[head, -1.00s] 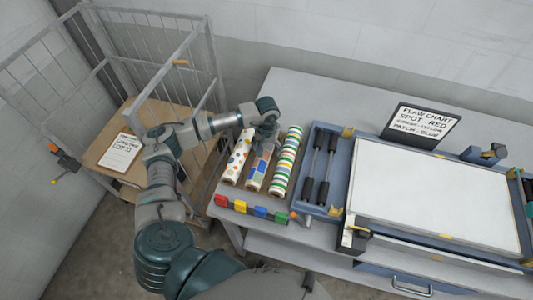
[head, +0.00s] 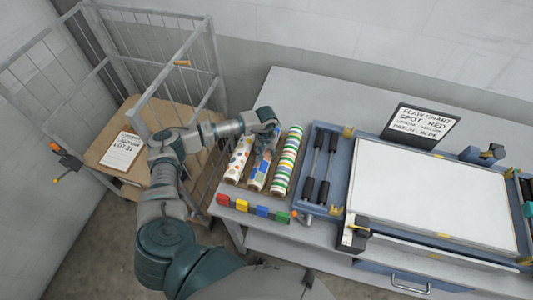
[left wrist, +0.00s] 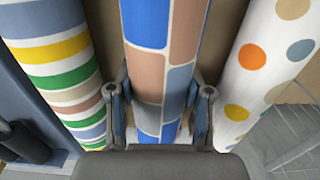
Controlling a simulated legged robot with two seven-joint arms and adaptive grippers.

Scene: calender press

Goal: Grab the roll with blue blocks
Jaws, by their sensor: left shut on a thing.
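The roll with blue blocks (head: 258,170) lies on the table between two other rolls, its pattern blue and tan blocks with white lines. In the left wrist view the roll (left wrist: 163,50) runs up the middle of the picture. My left gripper (head: 268,137) is at the roll's far part in the head view. In the left wrist view the fingers of my left gripper (left wrist: 160,108) are on both sides of the roll, shut on it. The far end of the roll is hidden by the gripper in the head view. My right gripper is not in view.
A spotted roll (head: 238,160) lies close on the left and a striped roll (head: 287,160) close on the right. Coloured blocks (head: 262,211) line the table's front edge. A blue press frame (head: 340,160) stands right; a wire cage cart (head: 190,90) stands left.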

